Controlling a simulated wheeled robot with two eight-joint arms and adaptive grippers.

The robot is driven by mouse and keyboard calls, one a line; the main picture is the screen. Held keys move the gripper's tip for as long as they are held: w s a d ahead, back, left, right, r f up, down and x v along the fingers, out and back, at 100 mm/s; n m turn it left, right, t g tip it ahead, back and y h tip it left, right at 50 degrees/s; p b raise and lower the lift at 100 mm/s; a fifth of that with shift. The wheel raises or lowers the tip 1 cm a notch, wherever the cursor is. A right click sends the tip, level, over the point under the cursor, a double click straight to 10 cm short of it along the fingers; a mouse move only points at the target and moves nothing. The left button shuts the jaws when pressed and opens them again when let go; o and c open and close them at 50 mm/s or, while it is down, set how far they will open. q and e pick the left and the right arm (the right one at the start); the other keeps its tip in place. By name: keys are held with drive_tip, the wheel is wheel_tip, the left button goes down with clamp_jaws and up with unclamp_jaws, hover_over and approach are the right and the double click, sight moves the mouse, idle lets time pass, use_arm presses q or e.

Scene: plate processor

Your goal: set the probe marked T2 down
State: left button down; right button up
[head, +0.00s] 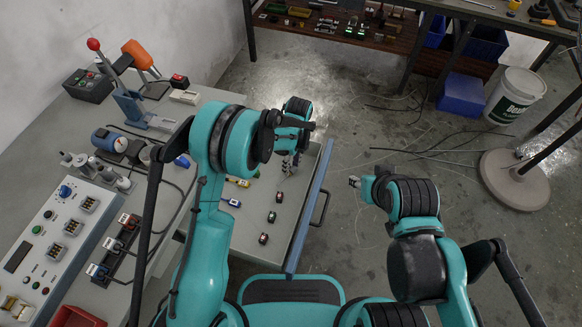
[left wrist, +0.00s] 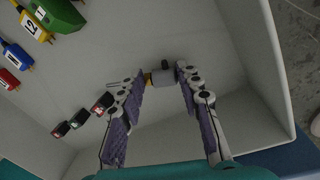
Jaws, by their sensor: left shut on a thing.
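My left gripper (head: 289,165) is inside the open drawer (head: 307,212). In the left wrist view, its fingertips (left wrist: 163,77) are shut on a small grey part (left wrist: 164,78) with a yellow end and a dark knob. No mark is readable on this part, so I cannot tell whether it is the T2 probe. A yellow piece (left wrist: 34,26) with a label that looks like 12 or T2 lies at the upper left, beside a green one (left wrist: 58,13). Blue (left wrist: 16,54) and red (left wrist: 8,79) pieces lie near them. My right gripper (head: 355,182) is over the floor, too small to read.
The drawer floor around the fingertips is mostly bare. A control panel (head: 60,240) and a lever press (head: 125,95) stand on the bench at the left.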

use_arm(q)
drive_tip(key=shift+f, duration=0.15)
drive_tip(key=c, duration=1)
unclamp_jaws()
drive_tip(key=shift+f, duration=0.15)
drive_tip(key=shift+c, duration=0.2)
drive_tip(key=a+r+n+t+p, duration=0.1)
drive_tip(key=a+r+n+p, duration=0.15)
drive_tip(key=r, duration=0.75)
drive_tip(key=a+r+n+p, duration=0.1)
drive_tip(key=r+n+p, duration=0.15)
drive_tip(key=r, duration=0.65)
drive_tip(key=s+a+r+n+t+h, duration=0.1)
drive_tip(key=s+a+r+n+t, duration=0.2)
drive_tip(key=s+a+r+n, duration=0.4)
drive_tip(key=s+a+r+n+t, duration=0.1)
drive_tip(key=s+a+n+t, duration=0.1)
drive_tip(key=s+n, duration=0.4)
drive_tip(key=s+a+r+n+t, duration=0.2)
drive_tip(key=s+a+n, duration=0.3)
drive_tip(key=n, duration=0.3)
drive_tip(key=shift+s, duration=0.85)
